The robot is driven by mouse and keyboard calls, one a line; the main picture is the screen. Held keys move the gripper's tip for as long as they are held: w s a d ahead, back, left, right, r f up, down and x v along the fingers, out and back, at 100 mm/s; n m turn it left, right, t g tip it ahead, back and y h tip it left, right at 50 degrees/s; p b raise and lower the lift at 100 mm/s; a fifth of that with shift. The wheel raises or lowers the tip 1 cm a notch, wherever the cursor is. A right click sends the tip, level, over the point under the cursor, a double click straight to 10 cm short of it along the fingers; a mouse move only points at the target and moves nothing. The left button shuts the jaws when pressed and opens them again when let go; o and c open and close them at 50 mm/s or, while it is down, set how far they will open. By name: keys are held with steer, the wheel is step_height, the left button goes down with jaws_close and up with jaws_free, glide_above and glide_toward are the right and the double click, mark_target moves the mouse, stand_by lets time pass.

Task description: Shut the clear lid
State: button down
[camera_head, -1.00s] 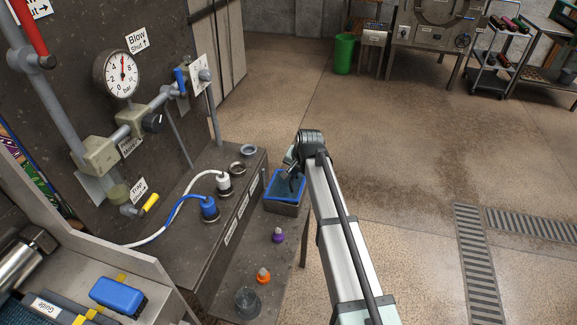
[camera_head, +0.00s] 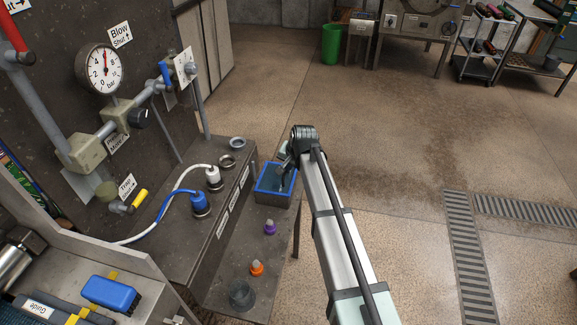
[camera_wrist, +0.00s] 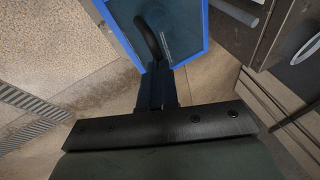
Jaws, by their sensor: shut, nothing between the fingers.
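A box with a bright blue rim (camera_head: 261,187) stands at the end of the low bench, just beyond my arm. In the wrist view a blue frame (camera_wrist: 207,30) surrounds a dark, see-through pane (camera_wrist: 183,25), which looks like the clear lid. A dark curved piece, perhaps a handle, shows at the pane. I cannot tell how far the lid stands open. My gripper (camera_head: 283,178) points down over the blue-rimmed box. In the wrist view my gripper (camera_wrist: 156,75) is shut and empty, its fingertips at the frame's near edge; contact is unclear.
A purple-collared bottle (camera_head: 270,228), an orange-collared bottle (camera_head: 257,269) and a grey cup (camera_head: 241,294) stand on the low bench. Blue (camera_head: 199,203) and white (camera_head: 213,177) hose plugs sit on the ledge beside it. The floor to the right is open.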

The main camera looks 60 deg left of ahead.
steer(key=a+v, duration=0.1)
steer(key=v, duration=1.2)
steer(key=shift+a+r, duration=0.25)
steer(key=shift+r, duration=0.15)
